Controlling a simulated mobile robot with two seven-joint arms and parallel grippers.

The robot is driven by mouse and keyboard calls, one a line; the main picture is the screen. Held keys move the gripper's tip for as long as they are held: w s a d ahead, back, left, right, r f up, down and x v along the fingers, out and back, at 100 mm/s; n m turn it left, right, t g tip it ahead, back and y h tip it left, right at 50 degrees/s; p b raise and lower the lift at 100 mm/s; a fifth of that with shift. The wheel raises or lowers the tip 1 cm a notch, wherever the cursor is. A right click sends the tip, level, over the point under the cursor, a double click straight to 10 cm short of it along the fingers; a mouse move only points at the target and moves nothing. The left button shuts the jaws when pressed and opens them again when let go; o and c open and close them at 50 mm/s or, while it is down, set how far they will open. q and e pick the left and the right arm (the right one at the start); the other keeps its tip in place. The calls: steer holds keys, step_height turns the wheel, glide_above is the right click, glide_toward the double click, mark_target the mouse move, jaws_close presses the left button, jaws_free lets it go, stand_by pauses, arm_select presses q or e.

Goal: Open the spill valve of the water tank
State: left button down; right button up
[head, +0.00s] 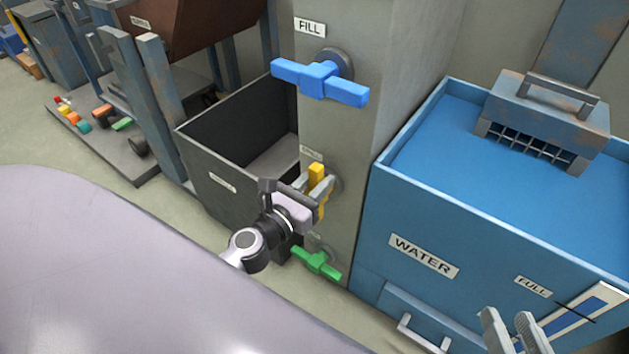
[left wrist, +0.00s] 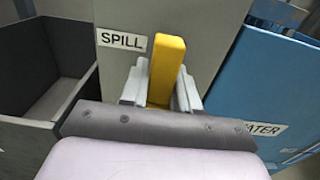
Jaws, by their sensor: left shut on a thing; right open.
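The yellow spill valve handle (head: 317,174) is on the grey column, and its bar stands roughly upright. In the left wrist view the yellow handle (left wrist: 166,62) rises between my left fingers, beside the SPILL label (left wrist: 122,40). My left gripper (head: 314,196) is shut on this handle, and the fingers hide its lower part. The blue water tank (head: 400,210) stands right of the column, with WATER and FULL labels. My right gripper (head: 510,328) is open and empty at the lower right, in front of the tank.
A blue FILL valve handle (head: 320,82) is above the yellow one, and a green valve handle (head: 317,263) is below it. A dark open bin (head: 225,172) stands left of the column. A grey handled grate box (head: 545,115) sits on the tank.

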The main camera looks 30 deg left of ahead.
arm_select(q)
steer(key=shift+f, duration=0.1)
stand_by(0.4)
steer(key=c, duration=1)
jaws_free()
steer(key=shift+o, duration=0.4)
steer(key=shift+s, duration=0.1)
